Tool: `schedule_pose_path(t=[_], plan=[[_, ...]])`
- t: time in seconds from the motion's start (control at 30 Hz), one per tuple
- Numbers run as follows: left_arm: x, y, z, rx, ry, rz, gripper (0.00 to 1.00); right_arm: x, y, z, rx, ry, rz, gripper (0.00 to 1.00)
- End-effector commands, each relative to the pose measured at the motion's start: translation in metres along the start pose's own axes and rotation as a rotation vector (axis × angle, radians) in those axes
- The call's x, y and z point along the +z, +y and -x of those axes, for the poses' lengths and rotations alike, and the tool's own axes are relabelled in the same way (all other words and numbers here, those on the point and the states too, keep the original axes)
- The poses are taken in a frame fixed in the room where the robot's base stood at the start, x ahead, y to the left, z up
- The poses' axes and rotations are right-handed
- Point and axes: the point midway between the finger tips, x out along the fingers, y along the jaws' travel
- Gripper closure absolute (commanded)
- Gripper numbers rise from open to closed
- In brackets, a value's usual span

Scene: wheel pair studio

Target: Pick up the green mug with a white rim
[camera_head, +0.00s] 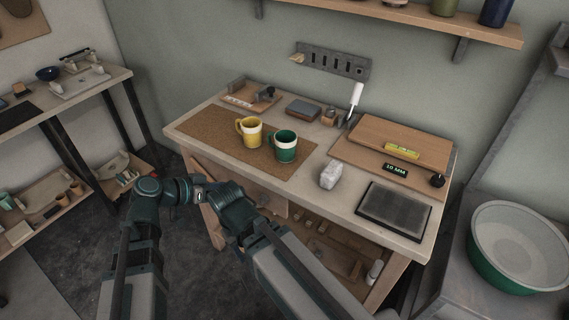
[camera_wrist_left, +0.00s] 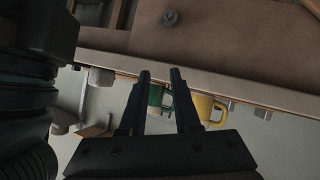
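The green mug with a white rim (camera_head: 285,147) stands upright on the cork mat (camera_head: 204,130) on the workbench. A yellow mug with a white rim (camera_head: 249,131) stands close to its left. My left gripper (camera_wrist_left: 161,73) is open and empty in the left wrist view, which is turned upside down. The green mug (camera_wrist_left: 155,96) shows partly between and behind its fingers, some distance beyond them. The yellow mug (camera_wrist_left: 205,108) shows beside the right-hand finger. I cannot make out any fingertips in the head view, and my right gripper is not in view.
A pale block (camera_head: 330,175) and a dark framed pad (camera_head: 394,208) lie right of the mugs. A wooden board (camera_head: 402,143) lies behind them. The bench's front edge (camera_wrist_left: 200,75) crosses the left wrist view. The mat's left part is clear.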

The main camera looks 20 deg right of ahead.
Motion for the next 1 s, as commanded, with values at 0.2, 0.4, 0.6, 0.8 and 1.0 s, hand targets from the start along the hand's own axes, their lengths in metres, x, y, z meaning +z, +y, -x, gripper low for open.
schedule_pose_path(t=[0.2, 0.4, 0.6, 0.8, 1.0], plan=[[-0.046, -0.023, 0.002, -0.002, 0.353, -0.197, 0.69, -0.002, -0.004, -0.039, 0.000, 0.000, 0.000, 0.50], [-0.067, -0.030, 0.013, -0.033, 0.484, -0.266, 0.69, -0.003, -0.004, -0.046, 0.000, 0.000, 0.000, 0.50], [-0.072, -0.030, 0.011, -0.036, 0.498, -0.274, 0.69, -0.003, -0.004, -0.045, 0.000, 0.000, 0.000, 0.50], [-0.088, -0.030, -0.020, -0.032, 0.496, -0.274, 0.69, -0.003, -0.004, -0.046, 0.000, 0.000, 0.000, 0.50], [-0.103, -0.029, -0.050, -0.033, 0.495, -0.273, 0.69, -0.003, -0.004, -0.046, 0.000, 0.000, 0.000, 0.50]])
